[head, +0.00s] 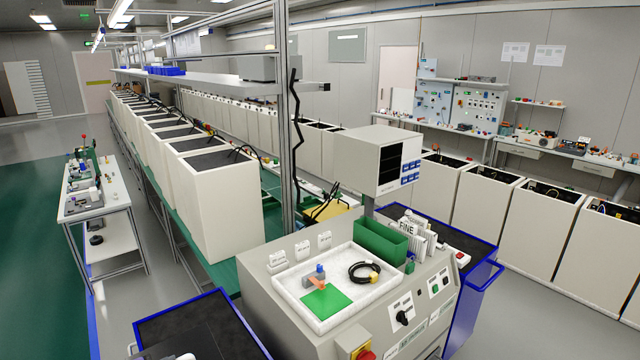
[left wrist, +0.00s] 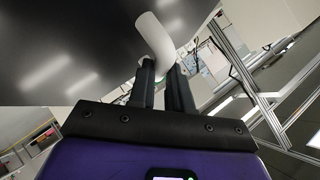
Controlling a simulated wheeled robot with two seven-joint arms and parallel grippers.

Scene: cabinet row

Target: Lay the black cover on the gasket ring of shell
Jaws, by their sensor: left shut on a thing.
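In the left wrist view my left gripper (left wrist: 163,74) is shut on a white curved piece (left wrist: 153,36), which looks like a handle. A large dark glossy surface (left wrist: 65,50) fills the upper left behind it, likely the black cover; whether the white piece is fixed to it I cannot tell. In the head view neither gripper shows. White box-like shells (head: 228,218) with dark tops stand in a row on the green bench (head: 172,205). No gasket ring can be made out.
A grey console (head: 262,292) in front carries a white tray (head: 292,262) with a black cable coil (head: 364,271). A blue-edged cart (head: 486,272) stands at right, a blue-edged dark top (head: 180,330) at lower left. A metal post (head: 285,120) rises behind the console.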

